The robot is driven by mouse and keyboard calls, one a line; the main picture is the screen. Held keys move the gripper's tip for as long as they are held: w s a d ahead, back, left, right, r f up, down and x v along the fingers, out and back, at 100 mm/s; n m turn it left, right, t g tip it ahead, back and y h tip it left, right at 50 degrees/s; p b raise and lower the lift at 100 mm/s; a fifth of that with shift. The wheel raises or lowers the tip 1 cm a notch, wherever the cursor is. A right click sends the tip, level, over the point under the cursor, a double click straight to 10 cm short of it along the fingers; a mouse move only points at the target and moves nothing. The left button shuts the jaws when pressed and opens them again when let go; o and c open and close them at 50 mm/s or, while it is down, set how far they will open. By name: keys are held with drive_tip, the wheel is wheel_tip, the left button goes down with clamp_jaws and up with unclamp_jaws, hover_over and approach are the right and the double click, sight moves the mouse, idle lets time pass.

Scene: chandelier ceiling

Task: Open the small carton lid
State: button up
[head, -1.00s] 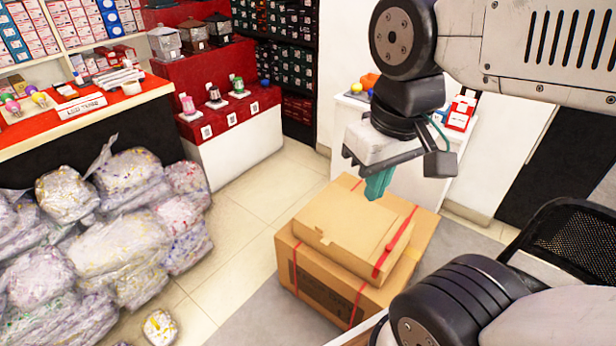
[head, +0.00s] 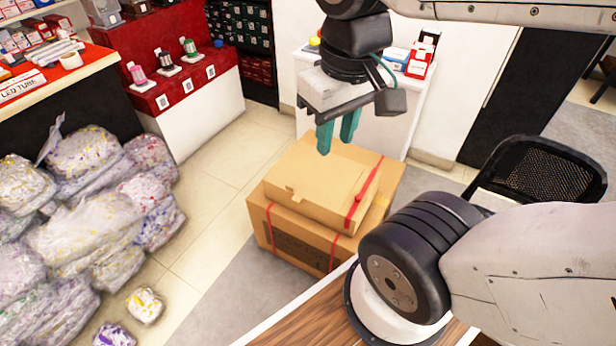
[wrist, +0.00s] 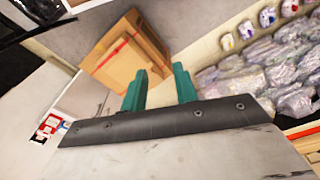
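The small carton (head: 325,181) is a flat brown box with a red strap near its right end. Its lid is down, and it rests on a larger brown box (head: 290,237). The stacked boxes also show in the wrist view (wrist: 125,62), beyond the fingers. My gripper (head: 336,146) hangs above the far edge of the small carton, with its teal fingers pointing down. In the wrist view the two fingers (wrist: 162,82) stand apart with nothing between them. From these views the fingers look clear of the carton, though the exact height is hard to tell.
Plastic-wrapped bundles (head: 90,200) are piled at the left. A black mesh chair (head: 545,170) stands at the right. A white counter (head: 400,110) is behind the boxes, and a red-topped display (head: 185,85) is at the back left. Tiled floor (head: 215,170) is free left of the boxes.

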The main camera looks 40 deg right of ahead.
drive_tip(key=w+d+f+g, duration=0.2)
drive_tip(key=w+f+g, duration=0.1)
drive_tip(key=w+f, duration=0.35)
drive_tip(key=n+t, duration=0.2)
drive_tip(key=n, duration=0.3)
approach(289, 184)
drive_tip(key=s, duration=0.1)
drive_tip(key=s+a+r, duration=0.1)
drive_tip(key=shift+s+a, duration=0.3)
drive_tip(key=shift+s, duration=0.1)
drive_tip(key=shift+w+f, duration=0.1)
drive_tip(key=shift+f, duration=3.75)
clamp_jaws()
